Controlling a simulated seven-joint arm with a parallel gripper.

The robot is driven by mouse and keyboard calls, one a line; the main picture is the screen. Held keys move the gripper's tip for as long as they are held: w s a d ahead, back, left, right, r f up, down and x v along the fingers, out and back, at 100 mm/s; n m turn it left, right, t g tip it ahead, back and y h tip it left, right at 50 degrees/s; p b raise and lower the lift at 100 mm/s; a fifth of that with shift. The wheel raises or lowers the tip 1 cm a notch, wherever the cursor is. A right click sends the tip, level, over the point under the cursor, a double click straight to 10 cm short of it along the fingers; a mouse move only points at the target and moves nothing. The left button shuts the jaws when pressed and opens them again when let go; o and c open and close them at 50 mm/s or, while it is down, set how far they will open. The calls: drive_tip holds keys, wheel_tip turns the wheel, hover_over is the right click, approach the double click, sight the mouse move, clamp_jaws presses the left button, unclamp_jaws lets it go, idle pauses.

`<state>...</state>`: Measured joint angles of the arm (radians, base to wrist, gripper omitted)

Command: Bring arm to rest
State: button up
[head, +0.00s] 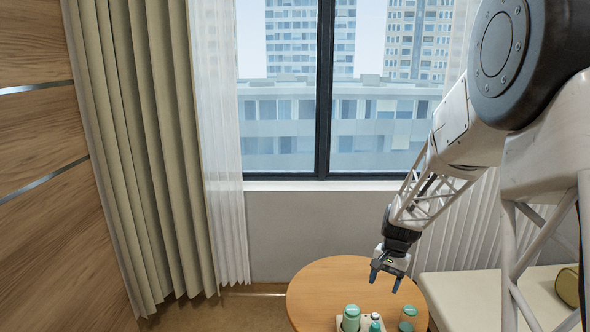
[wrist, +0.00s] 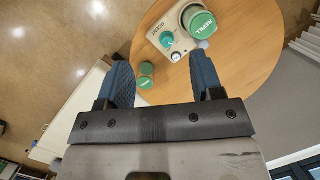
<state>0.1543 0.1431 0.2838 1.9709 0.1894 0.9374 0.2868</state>
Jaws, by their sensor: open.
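My gripper (head: 384,283) hangs from the arm above the round wooden table (head: 318,285), fingers pointing down. Its two blue fingers are spread in the wrist view (wrist: 160,62), with nothing held between them. In the wrist view a pale labelled tray (wrist: 183,45) on the table holds a green-lidded container marked REFILL (wrist: 200,23) and a smaller teal item (wrist: 167,39). Another green-topped container (wrist: 146,69) is on the table outside the tray. The gripper is apart from all of them.
In the head view a pale bench (head: 455,300) with an olive cushion (head: 568,287) is at the right of the table. A curtain (head: 140,150) and a wood panel (head: 40,200) are on the left. A window (head: 290,130) is behind. The space left of the gripper is clear.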

drive_tip(key=s+a+r+n+t, duration=0.1)
drive_tip(key=s+a+r+n, duration=0.15)
drive_tip(key=s+r, duration=0.6)
drive_tip(key=s+a+r+n+t, duration=0.1)
drive_tip(key=s+r, duration=0.2)
drive_tip(key=s, duration=0.6)
drive_tip(key=s+a+r+n+t+h, duration=0.1)
drive_tip(key=s+r, duration=0.3)
drive_tip(key=s, duration=0.5)
drive_tip(key=s+a+r+n+t+h, duration=0.1)
drive_tip(key=s+a+r+n, duration=0.1)
drive_tip(key=s, duration=0.7)
drive_tip(key=shift+s+a+r, duration=0.25)
drive_tip(key=shift+a+r, duration=0.05)
drive_tip(key=shift+r, duration=0.55)
drive_tip(key=shift+c, duration=0.2)
